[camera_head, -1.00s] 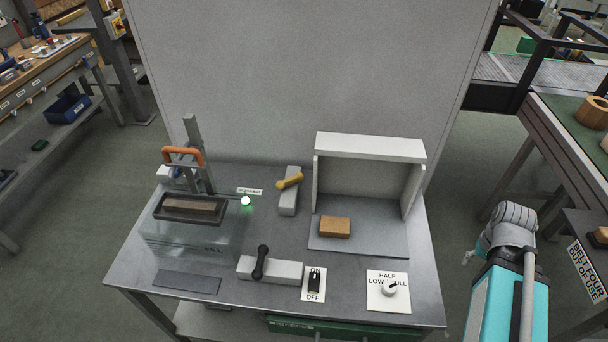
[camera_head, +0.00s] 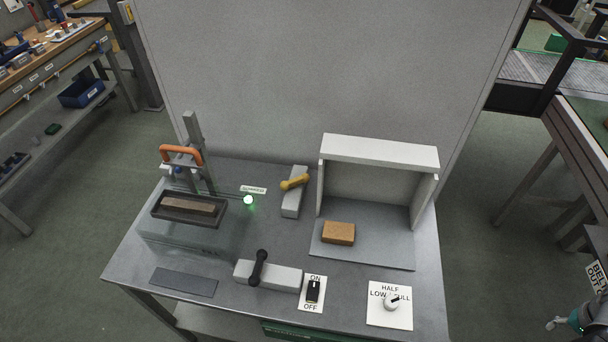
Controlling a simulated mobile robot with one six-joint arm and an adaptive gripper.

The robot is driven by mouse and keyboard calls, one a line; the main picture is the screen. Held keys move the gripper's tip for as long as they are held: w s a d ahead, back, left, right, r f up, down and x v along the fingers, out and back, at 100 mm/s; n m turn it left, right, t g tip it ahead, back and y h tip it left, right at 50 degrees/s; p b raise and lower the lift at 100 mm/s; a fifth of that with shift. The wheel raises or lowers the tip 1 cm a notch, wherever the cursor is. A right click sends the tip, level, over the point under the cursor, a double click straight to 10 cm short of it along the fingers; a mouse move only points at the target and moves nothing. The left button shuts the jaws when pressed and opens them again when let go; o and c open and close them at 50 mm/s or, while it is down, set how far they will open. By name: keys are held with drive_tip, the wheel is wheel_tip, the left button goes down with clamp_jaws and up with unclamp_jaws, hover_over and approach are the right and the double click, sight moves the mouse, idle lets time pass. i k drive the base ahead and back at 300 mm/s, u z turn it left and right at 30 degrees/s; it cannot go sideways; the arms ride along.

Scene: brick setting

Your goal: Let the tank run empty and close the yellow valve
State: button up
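The yellow valve handle (camera_head: 294,182) sits on a narrow grey block (camera_head: 292,206) at the back middle of the bench. It lies at a slant across the block. The clear tank (camera_head: 185,242) stands at the left of the bench; its water level is too faint to tell. A dark tray (camera_head: 160,211) with a brown brick (camera_head: 190,205) is at the tank's top, under an orange handle (camera_head: 181,155). A green lamp (camera_head: 249,200) glows beside it. A small grey and teal end of my arm, likely my gripper (camera_head: 556,323), shows at the lower right, off the bench; its fingers are unclear.
A black lever (camera_head: 258,267) stands on a grey block at the front. An ON/OFF switch (camera_head: 313,291) and a LOW/HALF/FULL knob (camera_head: 391,301) are to its right. A grey panel (camera_head: 320,80) stands behind the bench.

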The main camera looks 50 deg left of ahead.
sight(304, 177)
drive_tip(key=k, duration=1.2)
drive_tip(key=u, duration=1.8)
drive_tip(key=i, duration=0.5)
drive_tip(key=u, duration=0.05)
